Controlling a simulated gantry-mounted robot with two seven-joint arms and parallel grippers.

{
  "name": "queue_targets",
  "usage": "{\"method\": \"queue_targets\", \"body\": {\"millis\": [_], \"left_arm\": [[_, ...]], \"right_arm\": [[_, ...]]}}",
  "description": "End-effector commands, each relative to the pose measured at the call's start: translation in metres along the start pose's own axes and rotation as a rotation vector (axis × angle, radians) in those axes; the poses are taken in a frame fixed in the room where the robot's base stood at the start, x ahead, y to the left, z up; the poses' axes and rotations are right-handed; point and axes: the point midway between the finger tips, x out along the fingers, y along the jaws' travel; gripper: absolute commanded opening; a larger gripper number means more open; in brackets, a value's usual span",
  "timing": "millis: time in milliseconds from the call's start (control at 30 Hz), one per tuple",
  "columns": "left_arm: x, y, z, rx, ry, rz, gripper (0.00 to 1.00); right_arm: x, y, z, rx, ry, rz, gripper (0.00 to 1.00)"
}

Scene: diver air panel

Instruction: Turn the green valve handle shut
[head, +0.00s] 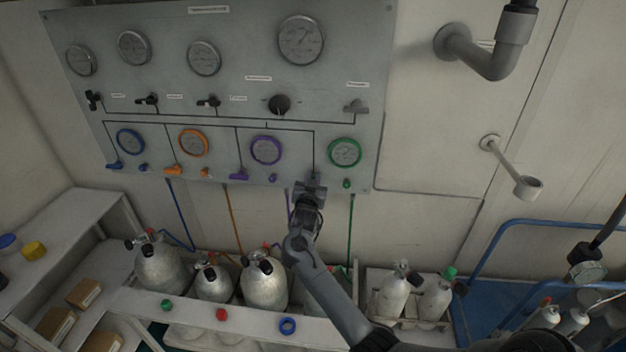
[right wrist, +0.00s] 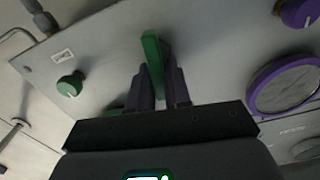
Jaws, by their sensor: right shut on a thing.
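The green valve handle (right wrist: 152,55) shows in the right wrist view as a flat green lever on the grey panel, between the two dark fingers of my right gripper (right wrist: 160,82). The gripper is shut on it, and the handle's end sticks out past the fingertips. In the head view my right gripper (head: 314,184) is at the panel's lower edge, left of the green-ringed gauge (head: 345,152). There the gripper hides the handle. My left gripper is in neither view.
A small green knob (head: 347,184) sits right of my gripper. The purple lever (head: 239,176) and purple-ringed gauge (head: 266,150) are to its left. Grey cylinders (head: 265,285) stand below the panel behind a white rail. A grey pipe (head: 470,50) juts from the wall at right.

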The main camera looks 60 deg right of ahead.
Motion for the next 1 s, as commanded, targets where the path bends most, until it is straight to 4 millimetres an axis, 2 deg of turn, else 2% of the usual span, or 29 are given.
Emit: {"method": "queue_targets", "body": {"millis": [267, 467, 1000], "left_arm": [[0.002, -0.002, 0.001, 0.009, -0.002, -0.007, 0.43], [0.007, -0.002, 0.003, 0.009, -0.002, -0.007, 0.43], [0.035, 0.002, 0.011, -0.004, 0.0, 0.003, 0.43]], "right_arm": [[0.0, 0.001, 0.001, 0.034, 0.0, 0.001, 0.0], [0.0, 0.002, 0.002, 0.133, -0.002, 0.001, 0.0], [-0.001, 0.01, 0.007, 0.619, -0.001, 0.001, 0.0]]}}
